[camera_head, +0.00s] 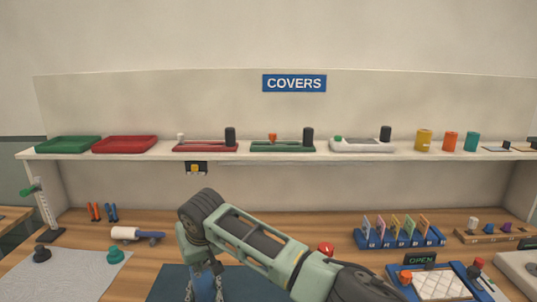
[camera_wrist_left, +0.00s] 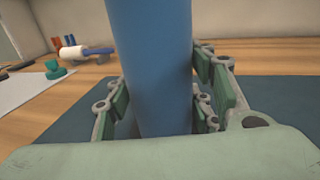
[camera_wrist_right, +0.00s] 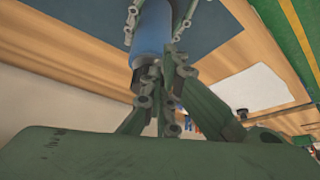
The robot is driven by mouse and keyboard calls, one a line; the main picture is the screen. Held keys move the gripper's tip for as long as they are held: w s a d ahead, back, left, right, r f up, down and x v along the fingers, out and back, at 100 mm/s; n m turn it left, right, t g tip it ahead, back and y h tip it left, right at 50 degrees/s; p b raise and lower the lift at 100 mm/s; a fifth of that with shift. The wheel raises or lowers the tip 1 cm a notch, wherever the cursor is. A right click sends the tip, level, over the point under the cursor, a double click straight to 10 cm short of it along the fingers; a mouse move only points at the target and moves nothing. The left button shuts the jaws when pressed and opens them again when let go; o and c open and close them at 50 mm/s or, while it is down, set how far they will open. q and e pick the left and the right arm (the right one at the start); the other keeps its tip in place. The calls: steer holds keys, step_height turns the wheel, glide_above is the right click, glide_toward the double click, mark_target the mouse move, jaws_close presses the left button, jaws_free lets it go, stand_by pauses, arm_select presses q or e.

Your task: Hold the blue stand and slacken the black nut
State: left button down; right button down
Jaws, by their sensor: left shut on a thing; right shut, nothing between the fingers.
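The blue stand (camera_wrist_left: 150,65) is a thick upright blue post in the left wrist view, on a dark blue mat (camera_wrist_left: 60,115). My left gripper (camera_wrist_left: 163,100) is shut on it, with finger pads at both sides. In the head view only a short part of the stand (camera_head: 204,288) shows below my right wrist. The right wrist view shows the stand (camera_wrist_right: 152,35) upside down, with a dark part, seemingly the black nut (camera_wrist_right: 149,77), at its end. My right gripper (camera_wrist_right: 160,80) is shut beside this dark part; the fingers partly hide it. I cannot tell whether they touch it.
A shelf (camera_head: 270,155) with trays and coloured jars runs along the back under a COVERS sign (camera_head: 294,83). A white roller (camera_head: 124,233) and a teal knob (camera_head: 115,256) lie on the left. A card rack (camera_head: 405,238) and an OPEN-labelled tray (camera_head: 440,285) stand on the right.

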steer(key=shift+w, duration=0.4)
stand_by(0.6)
steer(key=shift+d, duration=0.25)
steer(key=shift+w+d, duration=0.45)
steer(key=shift+d, duration=0.3)
steer(key=shift+w+d, duration=0.1)
steer(key=shift+d, duration=0.15)
stand_by(0.4)
step_height(320, 180, up, 6)
steer(key=shift+s+d, duration=0.15)
steer(key=shift+s, duration=0.1)
stand_by(0.4)
